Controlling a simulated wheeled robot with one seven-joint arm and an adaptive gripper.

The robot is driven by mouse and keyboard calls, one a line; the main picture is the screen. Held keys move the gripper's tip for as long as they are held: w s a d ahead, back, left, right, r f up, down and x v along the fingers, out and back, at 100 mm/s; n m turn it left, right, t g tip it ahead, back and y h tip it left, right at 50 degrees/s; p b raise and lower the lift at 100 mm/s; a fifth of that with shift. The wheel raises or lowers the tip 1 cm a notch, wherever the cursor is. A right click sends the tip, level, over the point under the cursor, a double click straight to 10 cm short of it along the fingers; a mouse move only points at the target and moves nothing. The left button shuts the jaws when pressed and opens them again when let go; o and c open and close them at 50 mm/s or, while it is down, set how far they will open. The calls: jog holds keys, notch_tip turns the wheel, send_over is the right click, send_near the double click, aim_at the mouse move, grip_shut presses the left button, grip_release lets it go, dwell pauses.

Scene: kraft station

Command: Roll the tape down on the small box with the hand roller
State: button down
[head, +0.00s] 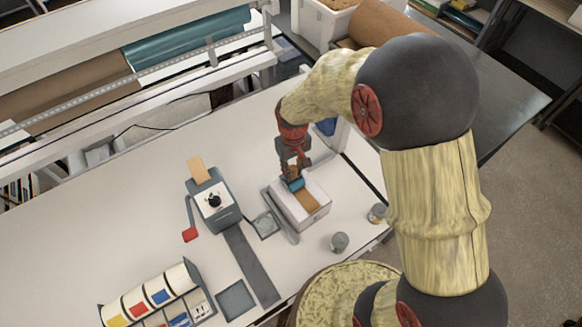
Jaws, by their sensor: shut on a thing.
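The small box (317,189) is white and sits on the table right of centre in the head view. A strip of brown tape (308,201) runs along its top. My gripper (293,172) points down over the far part of the box and is shut on the hand roller (295,184), whose teal part shows at the box top, over the line of the tape. The roller appears to touch the box top, but I cannot tell for sure. My fingers hide the roller's handle and the far end of the tape.
A grey tape dispenser (226,212) with a red-ended lever stands left of the box. A label rack (137,298) is at the front left. Small round containers (339,242) and (377,213) stand near the right table edge. The table's left part is clear.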

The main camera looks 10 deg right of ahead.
jog(key=shift+s+d+f, duration=0.1)
jog(key=shift+s, duration=0.1)
jog(key=shift+s+d, duration=0.4)
jog(key=shift+s, duration=0.45)
jog(key=shift+s, duration=0.1)
jog(key=shift+s+d, duration=0.3)
jog(key=shift+s, duration=0.3)
jog(key=shift+s+d, duration=0.35)
jog(key=shift+s, duration=0.3)
jog(key=shift+s+d, duration=0.3)
jog(key=shift+s, duration=0.3)
jog(key=shift+s, duration=0.1)
jog(key=shift+s+d+p, duration=0.35)
jog(key=shift+s+d, duration=0.05)
jog(key=shift+s, duration=0.35)
jog(key=shift+s+d+f, duration=0.1)
jog(key=shift+s+d, duration=0.15)
jog(key=shift+s, duration=0.3)
jog(key=shift+s+d, duration=0.25)
jog(key=shift+s, duration=0.3)
